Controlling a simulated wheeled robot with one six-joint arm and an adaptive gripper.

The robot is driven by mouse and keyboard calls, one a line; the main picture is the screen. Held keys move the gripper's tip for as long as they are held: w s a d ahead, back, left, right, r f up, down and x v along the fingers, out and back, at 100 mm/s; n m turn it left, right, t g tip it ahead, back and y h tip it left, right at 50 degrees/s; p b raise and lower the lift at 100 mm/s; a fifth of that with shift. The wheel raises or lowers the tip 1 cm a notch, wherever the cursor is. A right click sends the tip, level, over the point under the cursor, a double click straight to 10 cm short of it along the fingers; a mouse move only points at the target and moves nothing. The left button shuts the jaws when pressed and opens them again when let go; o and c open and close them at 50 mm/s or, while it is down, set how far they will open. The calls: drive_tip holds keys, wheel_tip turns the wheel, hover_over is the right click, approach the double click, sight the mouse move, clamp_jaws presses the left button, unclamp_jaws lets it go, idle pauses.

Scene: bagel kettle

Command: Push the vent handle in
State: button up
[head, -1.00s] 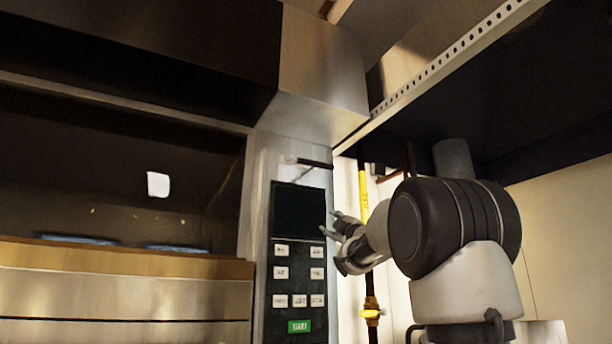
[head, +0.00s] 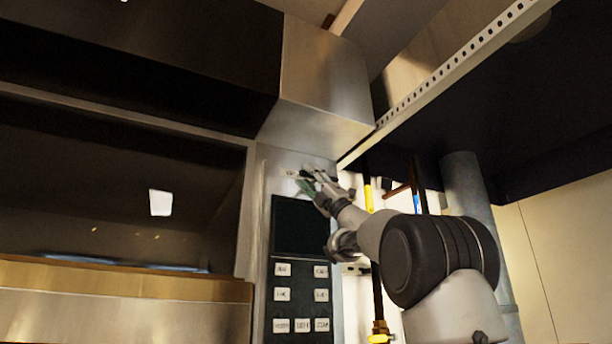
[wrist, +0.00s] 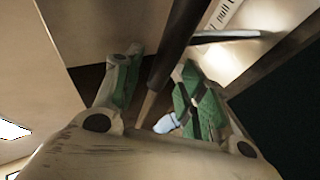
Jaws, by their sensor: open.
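The vent handle is a dark bar (wrist: 182,40) in the wrist view, running between my fingers. A thin metal rod (wrist: 225,36), apparently its stem, shows beside the printed label on the panel. In the head view, my gripper (head: 308,178) is at the top of the control panel (head: 299,225), in front of the handle, which it largely hides. My gripper is open, with one green-padded finger on each side of the bar in the wrist view (wrist: 160,88). I cannot tell whether either finger touches it.
The oven's dark opening (head: 90,190) is left of the panel. A metal hood box (head: 320,90) juts out just above my gripper. A perforated shelf edge (head: 450,75) runs overhead at right. A yellow-marked pipe (head: 378,325) stands behind my arm.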

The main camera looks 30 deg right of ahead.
drive_tip(key=shift+x, duration=0.95)
clamp_jaws()
drive_tip(key=w, duration=0.7)
drive_tip(key=shift+w, duration=0.15)
unclamp_jaws()
drive_tip(key=shift+w, duration=0.1)
